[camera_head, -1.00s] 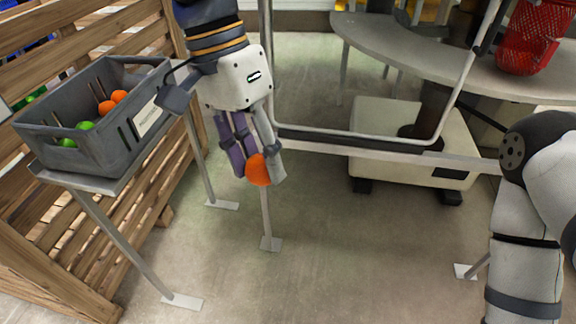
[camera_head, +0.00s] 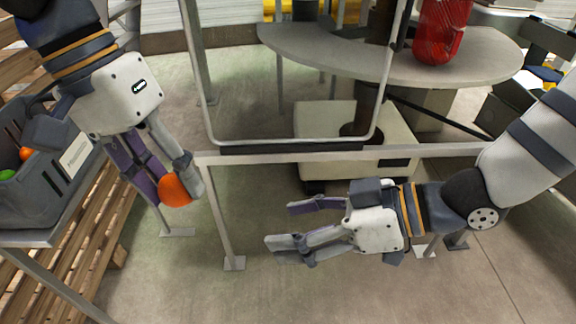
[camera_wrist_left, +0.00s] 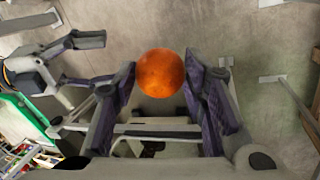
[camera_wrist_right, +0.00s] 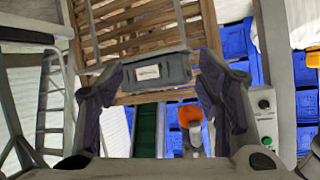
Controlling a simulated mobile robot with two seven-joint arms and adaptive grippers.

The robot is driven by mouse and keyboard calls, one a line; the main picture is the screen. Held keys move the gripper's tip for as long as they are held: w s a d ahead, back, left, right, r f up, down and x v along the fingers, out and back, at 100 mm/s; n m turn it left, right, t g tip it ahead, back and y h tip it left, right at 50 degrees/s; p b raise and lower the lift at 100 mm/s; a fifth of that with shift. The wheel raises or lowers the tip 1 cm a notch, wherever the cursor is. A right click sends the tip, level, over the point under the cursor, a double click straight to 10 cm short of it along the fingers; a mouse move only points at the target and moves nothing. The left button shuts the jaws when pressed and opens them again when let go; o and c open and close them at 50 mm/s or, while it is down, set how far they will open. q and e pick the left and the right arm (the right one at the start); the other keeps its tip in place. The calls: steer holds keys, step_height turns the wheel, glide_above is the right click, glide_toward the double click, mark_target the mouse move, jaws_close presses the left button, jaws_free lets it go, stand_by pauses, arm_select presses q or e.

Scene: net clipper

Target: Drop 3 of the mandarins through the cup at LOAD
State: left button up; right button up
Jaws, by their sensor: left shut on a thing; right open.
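My left gripper (camera_head: 172,182) is shut on an orange mandarin (camera_head: 177,190) and holds it in the air over the floor, right of the grey crate (camera_head: 72,200). The mandarin also shows between the fingers in the left wrist view (camera_wrist_left: 160,73). In the crate, partly cut off, are another orange mandarin (camera_head: 25,153) and a green fruit (camera_head: 7,175). My right gripper (camera_head: 278,226) is open and empty, pointing left. No LOAD sign is readable.
A metal frame (camera_head: 300,156) with a crossbar stands between the arms. Behind it are a grey curved table (camera_head: 340,55) with a red mesh item (camera_head: 443,30) and a pale box base (camera_head: 325,130). A panel with buttons (camera_wrist_right: 265,108) is in the right wrist view.

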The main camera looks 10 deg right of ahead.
step_height(320, 180, up, 12)
steer(key=a+f+n+g+y, duration=0.1)
steer(key=n+y, duration=0.2)
steer(key=n, duration=0.5)
steer(key=x, duration=1.2)
steer(key=shift+s, duration=0.25)
steer(key=shift+c, duration=0.2)
steer(key=c, duration=1.2)
arm_select(q)
steer(key=o, duration=1.2)
